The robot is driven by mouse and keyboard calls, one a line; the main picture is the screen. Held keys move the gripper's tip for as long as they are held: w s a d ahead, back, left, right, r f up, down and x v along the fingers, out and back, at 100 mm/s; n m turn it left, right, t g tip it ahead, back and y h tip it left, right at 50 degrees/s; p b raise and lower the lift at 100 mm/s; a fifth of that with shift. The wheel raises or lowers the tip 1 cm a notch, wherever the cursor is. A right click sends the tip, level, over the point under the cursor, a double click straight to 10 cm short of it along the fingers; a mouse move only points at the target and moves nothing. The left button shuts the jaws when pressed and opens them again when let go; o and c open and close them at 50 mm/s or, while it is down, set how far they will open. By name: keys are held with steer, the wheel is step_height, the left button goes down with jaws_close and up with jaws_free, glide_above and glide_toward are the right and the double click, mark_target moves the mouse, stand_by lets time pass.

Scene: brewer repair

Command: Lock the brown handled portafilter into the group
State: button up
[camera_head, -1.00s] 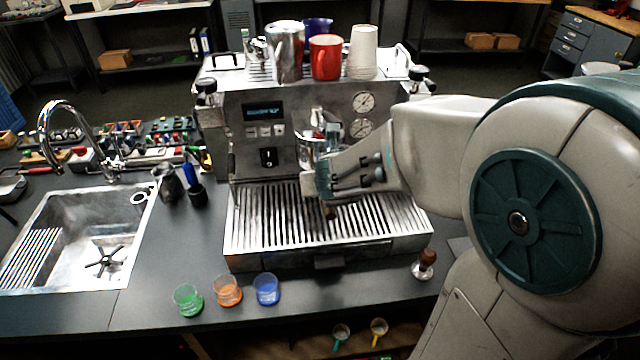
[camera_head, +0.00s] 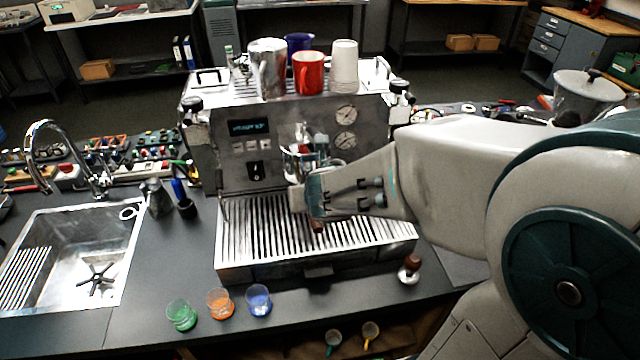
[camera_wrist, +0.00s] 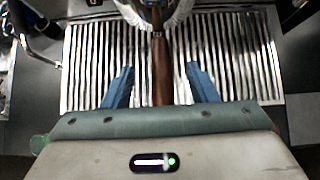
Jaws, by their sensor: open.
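The brown handled portafilter's handle (camera_wrist: 162,70) shows in the wrist view, running between the two blue fingers of my gripper (camera_wrist: 160,86). The fingers are open, with a gap on both sides of the handle. The handle's end (camera_head: 318,227) shows just below my gripper (camera_head: 308,198) in the head view. The group (camera_head: 303,150) is on the front of the espresso machine (camera_head: 228,160), above the drip grate. My gripper hides most of the portafilter in the head view, so I cannot tell how it is seated in the group.
The slatted drip tray (camera_head: 250,235) lies under my gripper. A tamper (camera_head: 410,270) stands right of it on the counter. A sink (camera_head: 70,250) is at left.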

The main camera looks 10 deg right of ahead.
steer(key=p+v, duration=0.1)
steer(key=v, duration=0.2)
steer(key=shift+s+r, duration=0.2)
steer(key=shift+r, duration=0.15)
steer(key=v, duration=0.5)
steer(key=shift+s+r, duration=0.15)
steer(key=shift+s, duration=0.1)
steer(key=s+d+f+m+g+b, duration=0.2)
steer(key=s+m, duration=0.3)
steer(key=m, duration=1.3)
steer(key=s+d+f+m+g+b, duration=0.2)
steer(key=s+f+m+g+b, duration=0.1)
steer(key=m, duration=1.4)
steer(key=shift+s+d+f+m+b, duration=0.2)
steer(key=shift+s+f+m+b, duration=0.2)
steer(key=shift+s+f+b, duration=0.55)
